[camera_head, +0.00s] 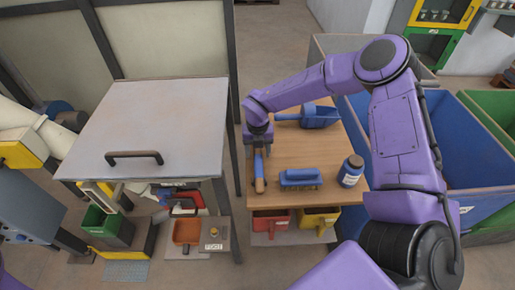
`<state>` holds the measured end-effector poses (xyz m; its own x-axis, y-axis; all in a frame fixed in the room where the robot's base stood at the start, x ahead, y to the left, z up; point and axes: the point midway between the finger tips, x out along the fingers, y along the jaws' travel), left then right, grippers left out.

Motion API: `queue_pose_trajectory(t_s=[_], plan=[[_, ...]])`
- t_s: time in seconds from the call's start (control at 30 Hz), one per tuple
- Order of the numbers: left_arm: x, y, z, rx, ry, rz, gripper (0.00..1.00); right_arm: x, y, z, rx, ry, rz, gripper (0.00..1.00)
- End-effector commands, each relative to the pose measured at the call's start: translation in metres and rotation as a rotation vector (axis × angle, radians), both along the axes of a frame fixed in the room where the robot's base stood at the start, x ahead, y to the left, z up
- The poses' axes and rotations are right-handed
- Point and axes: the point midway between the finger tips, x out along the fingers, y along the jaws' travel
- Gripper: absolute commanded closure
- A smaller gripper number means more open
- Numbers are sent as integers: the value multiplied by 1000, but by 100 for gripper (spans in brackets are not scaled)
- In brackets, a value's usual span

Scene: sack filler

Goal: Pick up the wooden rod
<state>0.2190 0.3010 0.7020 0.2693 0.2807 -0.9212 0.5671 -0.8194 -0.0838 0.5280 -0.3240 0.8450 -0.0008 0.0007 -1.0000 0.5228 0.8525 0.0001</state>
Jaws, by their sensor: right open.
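My right arm reaches over the wooden table (310,152), and its gripper (258,146) points down at the table's left edge. The jaws are open, though the fingertips are small and hard to make out. Just below them lies a slim, long thing with a wood-brown end (260,186) and a bluish upper part. It may be the wooden rod, but I cannot tell for sure. Its upper end is close to the gripper or partly hidden by it. I cannot tell whether they touch. My left gripper is out of view.
On the table are a blue scoop (314,117), a blue brush (300,178) and a blue jar (351,170). Red (270,224) and yellow (318,220) bins sit below. A grey-lidded cabinet (150,120) stands left; a large blue bin (466,150) stands right.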

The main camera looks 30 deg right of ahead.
Motion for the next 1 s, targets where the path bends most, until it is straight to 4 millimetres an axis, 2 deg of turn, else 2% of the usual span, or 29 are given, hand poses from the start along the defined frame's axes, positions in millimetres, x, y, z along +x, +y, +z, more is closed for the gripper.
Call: queue_pose_trajectory(t_s=[0.1,0.13,0.3,0.57,0.67,1.0], plan=[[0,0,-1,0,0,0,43,0,0,0,0,0,0,40],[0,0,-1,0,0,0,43,0,0,0,0,0,0,44],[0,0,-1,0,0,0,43,0,0,0,0,0,0,99],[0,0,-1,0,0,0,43,0,0,1,0,-1,0,100],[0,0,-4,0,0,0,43,1,0,10,0,-4,-1,100],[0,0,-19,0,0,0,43,1,0,86,0,-4,-1,100]])
